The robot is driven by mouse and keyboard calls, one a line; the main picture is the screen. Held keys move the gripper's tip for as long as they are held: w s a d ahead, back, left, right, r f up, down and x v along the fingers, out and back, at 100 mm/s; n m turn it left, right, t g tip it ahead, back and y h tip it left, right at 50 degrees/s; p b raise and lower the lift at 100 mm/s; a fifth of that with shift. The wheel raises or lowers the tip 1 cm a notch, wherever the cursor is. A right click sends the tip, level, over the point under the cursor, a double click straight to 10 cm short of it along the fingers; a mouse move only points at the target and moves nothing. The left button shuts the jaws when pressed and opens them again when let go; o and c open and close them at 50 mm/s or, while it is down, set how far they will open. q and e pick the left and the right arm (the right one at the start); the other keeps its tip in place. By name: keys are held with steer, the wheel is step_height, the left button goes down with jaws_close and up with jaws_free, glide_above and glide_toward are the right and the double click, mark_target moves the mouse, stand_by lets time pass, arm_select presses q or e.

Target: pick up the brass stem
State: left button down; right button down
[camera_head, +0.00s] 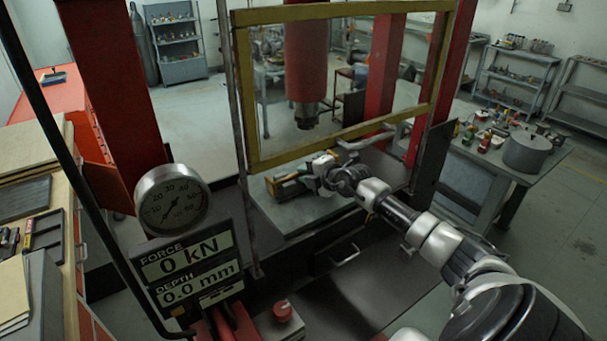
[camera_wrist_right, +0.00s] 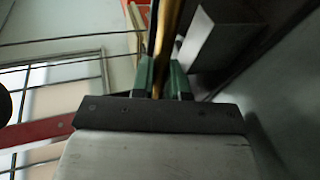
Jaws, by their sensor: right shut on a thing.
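The brass stem (camera_wrist_right: 170,25) shows in the right wrist view as a thin golden rod. It stands between the green finger pads of my right gripper (camera_wrist_right: 162,74), which is shut on it. The stem runs up out of the top of that view, so its far end is hidden. In the head view my right gripper (camera_head: 322,168) is at the press, by the lower edge of the yellow frame. I cannot clearly make out the stem there. My left gripper is not in view.
The yellow guard frame (camera_head: 246,115) is close to my right gripper. The red press ram (camera_head: 306,50) hangs above the bed. A dark and tan object (camera_head: 288,184) lies left of the gripper. A gauge (camera_head: 172,199) and a force display (camera_head: 188,266) stand at left.

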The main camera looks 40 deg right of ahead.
steer(key=shift+s+f, duration=0.1)
steer(key=shift+f, duration=0.25)
